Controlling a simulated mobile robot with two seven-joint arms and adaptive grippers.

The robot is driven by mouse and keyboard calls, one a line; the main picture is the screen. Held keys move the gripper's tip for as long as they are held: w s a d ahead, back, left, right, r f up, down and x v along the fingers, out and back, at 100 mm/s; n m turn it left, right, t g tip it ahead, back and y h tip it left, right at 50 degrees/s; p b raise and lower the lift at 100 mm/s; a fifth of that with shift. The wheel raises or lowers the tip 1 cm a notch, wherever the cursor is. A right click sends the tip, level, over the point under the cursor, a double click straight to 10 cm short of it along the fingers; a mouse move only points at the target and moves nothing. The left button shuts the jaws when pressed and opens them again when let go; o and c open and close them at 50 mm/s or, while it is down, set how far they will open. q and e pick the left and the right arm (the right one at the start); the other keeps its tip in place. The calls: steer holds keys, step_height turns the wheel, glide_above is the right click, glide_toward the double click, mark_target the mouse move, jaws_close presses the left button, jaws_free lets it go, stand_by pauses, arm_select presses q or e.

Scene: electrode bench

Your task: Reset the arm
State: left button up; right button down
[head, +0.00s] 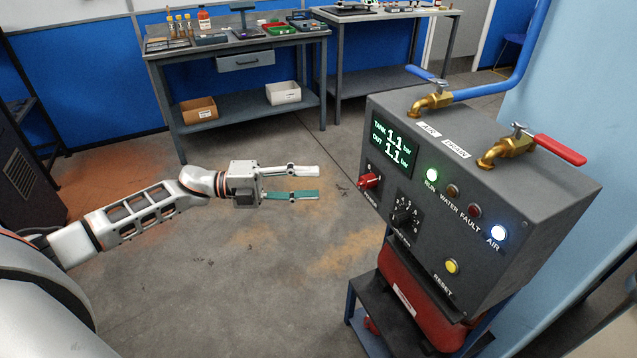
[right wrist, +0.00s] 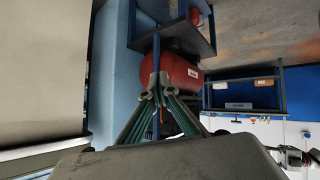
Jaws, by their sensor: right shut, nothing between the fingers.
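My left gripper (head: 316,183) reaches in from the left in the head view, over open floor. Its two fingers, one pale and one green, are spread apart with nothing between them. It is clear of the grey control box (head: 505,245) at the right. My right gripper (right wrist: 157,88) shows only in the right wrist view. Its green fingers meet at the tips, with nothing held. The red tank (right wrist: 180,72) appears just beyond those tips in the picture; whether they touch it I cannot tell.
The control box carries a lit display (head: 391,143), a yellow reset button (head: 452,267), a red knob (head: 369,181) and brass taps, one with a red lever (head: 560,149). A workbench (head: 240,98) with trays and bottles stands at the back. The floor between is clear.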

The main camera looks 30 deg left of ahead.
stand_by(0.5)
arm_select(q)
steer(key=s+d+f+n+t+y+p, duration=0.45)
steer(key=s+d+f+n+t, duration=0.2)
steer(key=n, duration=0.55)
steer(key=s+d+f+n+g+y+p, duration=0.2)
steer(key=s+f+n+y, duration=0.2)
steer(key=s+f+n, duration=0.3)
steer(key=s+d+f+n+g+y+p, duration=0.1)
steer(key=s+f+n+g+y, duration=0.2)
steer(key=s+f+n, duration=0.4)
steer(key=s+f+y, duration=0.1)
steer(key=s+f, duration=0.1)
steer(key=s, duration=0.5)
steer(key=shift+d+f+y+p, duration=0.15)
steer(key=shift+d+y+p, duration=0.2)
steer(key=shift+d+p, duration=0.05)
arm_select(e)
steer(key=shift+m, duration=0.3)
steer(key=r, duration=0.3)
steer(key=s+a+r, duration=0.1)
steer(key=shift+a+r, duration=0.1)
steer(key=shift+r, duration=0.3)
steer(key=shift+w+r, duration=0.25)
steer(key=shift+r, duration=0.1)
